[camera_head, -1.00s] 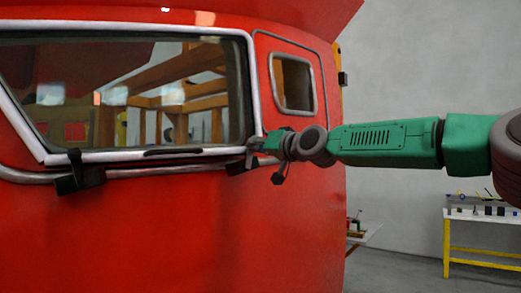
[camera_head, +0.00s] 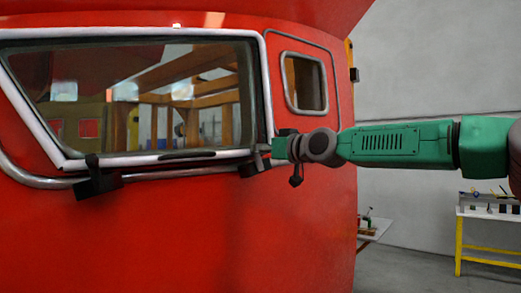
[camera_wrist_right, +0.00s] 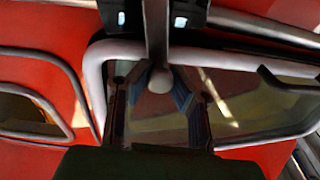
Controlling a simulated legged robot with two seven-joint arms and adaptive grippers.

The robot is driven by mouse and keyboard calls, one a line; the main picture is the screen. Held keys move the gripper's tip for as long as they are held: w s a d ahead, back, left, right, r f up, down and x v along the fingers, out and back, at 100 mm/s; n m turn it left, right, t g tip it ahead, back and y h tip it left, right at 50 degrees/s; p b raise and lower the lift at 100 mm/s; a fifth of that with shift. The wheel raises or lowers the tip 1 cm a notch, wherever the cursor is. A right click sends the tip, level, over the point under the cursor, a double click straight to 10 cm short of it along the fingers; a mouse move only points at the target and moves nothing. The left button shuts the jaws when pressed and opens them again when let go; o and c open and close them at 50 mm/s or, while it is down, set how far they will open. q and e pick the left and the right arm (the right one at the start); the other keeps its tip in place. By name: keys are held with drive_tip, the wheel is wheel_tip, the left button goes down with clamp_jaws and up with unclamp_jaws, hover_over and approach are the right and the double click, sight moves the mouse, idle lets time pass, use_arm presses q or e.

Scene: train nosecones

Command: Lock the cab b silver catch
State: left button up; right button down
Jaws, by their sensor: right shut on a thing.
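The red cab (camera_head: 215,225) fills the left and middle of the head view, with a silver-framed window (camera_head: 150,95). The silver catch (camera_wrist_right: 156,35) is a bar with a rounded end in the right wrist view, rising to a black bracket (camera_wrist_right: 185,15). My right gripper (camera_head: 268,150) is at the window's lower right corner, beside a black bracket (camera_head: 255,166). In the wrist view its two fingers (camera_wrist_right: 159,82) are shut on the catch's rounded end. In the head view the gripper largely hides the catch. My left gripper is not in view.
A second black bracket (camera_head: 97,183) sits at the window's lower left. A small side window (camera_head: 304,83) is above my right gripper. A yellow-legged table (camera_head: 487,212) and another small table (camera_head: 373,230) stand behind at the right. Open floor lies between them.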

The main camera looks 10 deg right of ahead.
drive_tip(key=shift+a+f, duration=0.1)
drive_tip(key=shift+f, duration=0.6)
drive_tip(key=c, duration=1.4)
unclamp_jaws()
drive_tip(key=shift+w+r, duration=0.2)
drive_tip(key=shift+r, duration=0.05)
drive_tip(key=shift+s+d+r, duration=0.1)
drive_tip(key=shift+s+d, duration=0.1)
drive_tip(key=shift+d, duration=0.05)
drive_tip(key=v, duration=1.1)
drive_tip(key=shift+d, duration=0.3)
drive_tip(key=shift+s+a, duration=0.1)
drive_tip(key=shift+s, duration=0.05)
